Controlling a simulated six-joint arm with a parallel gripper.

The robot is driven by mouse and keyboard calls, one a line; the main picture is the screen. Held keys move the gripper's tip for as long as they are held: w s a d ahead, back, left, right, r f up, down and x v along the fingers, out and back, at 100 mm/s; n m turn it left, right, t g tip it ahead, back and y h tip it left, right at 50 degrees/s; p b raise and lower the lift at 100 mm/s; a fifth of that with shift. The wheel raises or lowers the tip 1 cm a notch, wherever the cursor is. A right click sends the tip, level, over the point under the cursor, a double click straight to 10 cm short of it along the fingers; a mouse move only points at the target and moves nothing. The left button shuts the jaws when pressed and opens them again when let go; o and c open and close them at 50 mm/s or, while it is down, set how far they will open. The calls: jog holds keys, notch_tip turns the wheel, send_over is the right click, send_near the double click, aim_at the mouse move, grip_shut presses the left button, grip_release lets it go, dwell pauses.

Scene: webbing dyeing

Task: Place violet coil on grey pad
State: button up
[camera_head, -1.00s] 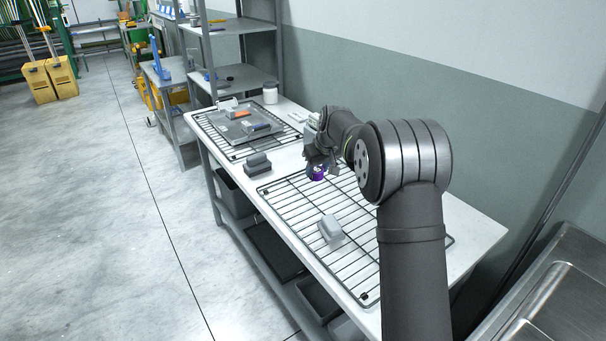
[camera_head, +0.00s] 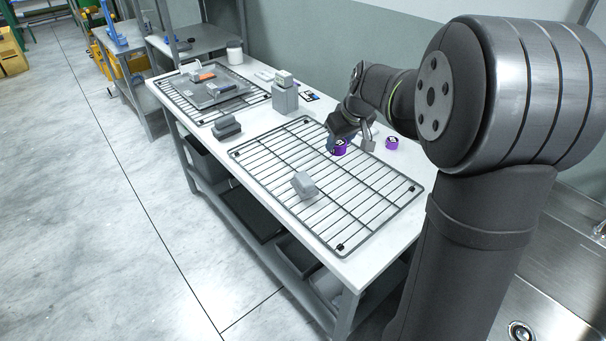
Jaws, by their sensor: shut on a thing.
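A violet coil (camera_head: 340,148) with a dark centre is at the tips of my gripper (camera_head: 341,139), which is shut on it. It shows over the far right side of the near wire rack (camera_head: 283,206); whether it touches the wires I cannot tell. A second violet coil (camera_head: 391,142) lies on the white table just right of my gripper, apart from it. A light grey block-like piece (camera_head: 303,186) sits on the near rack, left of and nearer than the held coil. I cannot tell for sure which grey thing is the pad.
A far wire rack (camera_head: 178,103) holds a grey tray (camera_head: 236,86) with small pieces. A dark grey block (camera_head: 227,127) sits between the racks. A grey box (camera_head: 285,97) and small cards (camera_head: 309,96) stand behind. Much of the near rack is bare.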

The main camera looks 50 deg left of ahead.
jog(key=s+a+f, duration=0.2)
jog(key=a, duration=0.1)
jog(key=s+a+f, duration=0.1)
jog(key=a+f, duration=0.1)
jog(key=a, duration=0.1)
jog(key=s+a+f, duration=0.2)
jog(key=a, duration=0.1)
jog(key=shift+s+a+f, duration=0.3)
jog(key=shift+s+f, duration=0.05)
jog(key=shift+f, duration=2.05)
jog(key=shift+f, duration=0.1)
jog(key=o, duration=1)
jog(key=shift+c, duration=0.2)
jog(key=v, duration=1.2)
jog(key=shift+a, duration=0.1)
